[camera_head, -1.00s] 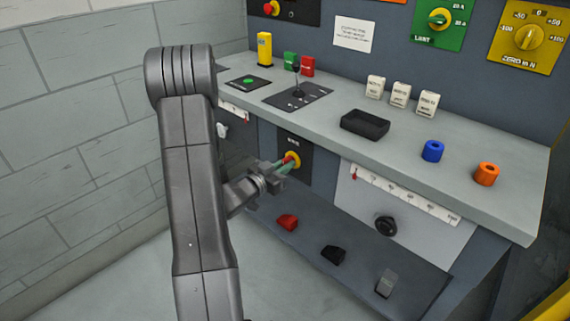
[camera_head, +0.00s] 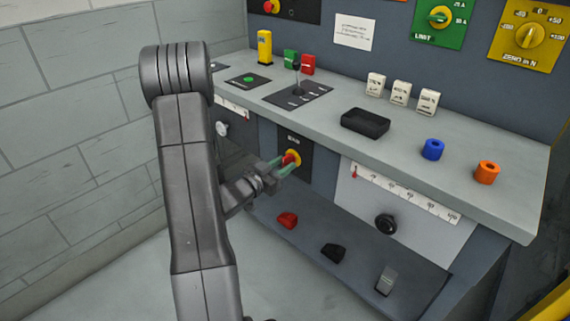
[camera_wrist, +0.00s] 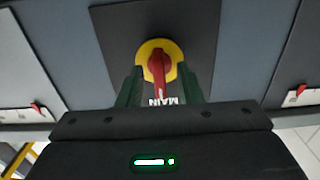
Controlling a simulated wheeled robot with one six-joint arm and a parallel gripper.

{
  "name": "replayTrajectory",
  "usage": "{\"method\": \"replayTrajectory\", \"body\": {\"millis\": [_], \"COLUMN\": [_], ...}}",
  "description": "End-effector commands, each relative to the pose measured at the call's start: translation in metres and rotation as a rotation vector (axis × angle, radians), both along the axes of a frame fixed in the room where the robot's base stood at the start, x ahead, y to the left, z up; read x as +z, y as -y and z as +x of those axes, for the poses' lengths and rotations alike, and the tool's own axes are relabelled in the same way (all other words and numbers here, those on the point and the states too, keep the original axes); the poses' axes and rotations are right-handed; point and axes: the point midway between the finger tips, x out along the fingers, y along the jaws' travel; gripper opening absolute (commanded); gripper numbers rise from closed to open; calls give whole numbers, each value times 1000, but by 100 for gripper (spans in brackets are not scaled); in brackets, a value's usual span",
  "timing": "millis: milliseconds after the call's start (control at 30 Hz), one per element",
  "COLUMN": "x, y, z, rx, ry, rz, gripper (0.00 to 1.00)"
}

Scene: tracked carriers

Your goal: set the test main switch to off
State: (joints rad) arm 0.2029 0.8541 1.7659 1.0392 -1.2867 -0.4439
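The main switch is a red handle on a round yellow plate (camera_head: 291,159), set in a dark panel below the worktop. In the wrist view the red handle (camera_wrist: 160,66) stands nearly upright in the picture, its narrow end pointing down toward the upside-down "MAIN" label (camera_wrist: 160,101). No on or off marking is readable. My gripper (camera_head: 279,167) is in front of the switch. In the wrist view its two green fingers (camera_wrist: 161,82) are apart, one on each side of the handle with clear gaps. Whether the tips reach beside the handle in depth is hard to tell.
The grey worktop (camera_head: 515,205) overhangs the switch panel. It carries a joystick (camera_head: 297,82) and a black tray (camera_head: 365,124). A slider scale (camera_head: 408,191) is to the right. Red (camera_head: 287,220) and black (camera_head: 333,253) pedals sit on the lower ledge.

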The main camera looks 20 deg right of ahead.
Motion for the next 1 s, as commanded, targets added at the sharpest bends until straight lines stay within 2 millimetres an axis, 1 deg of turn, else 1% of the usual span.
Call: {"method": "replayTrajectory", "body": {"millis": [300, 500, 600, 700, 1000], "x": [1, 1, 0, 0, 0], "y": [-62, -95, -106, -112, -116], "z": [-25, -39, -43, -47, -49], "rx": [5, 4, 2, 0, -1], "ry": [-3, -2, -2, -2, -1], "rz": [1, 0, 0, 0, 1], "gripper": [33, 33, 33, 33, 33]}}
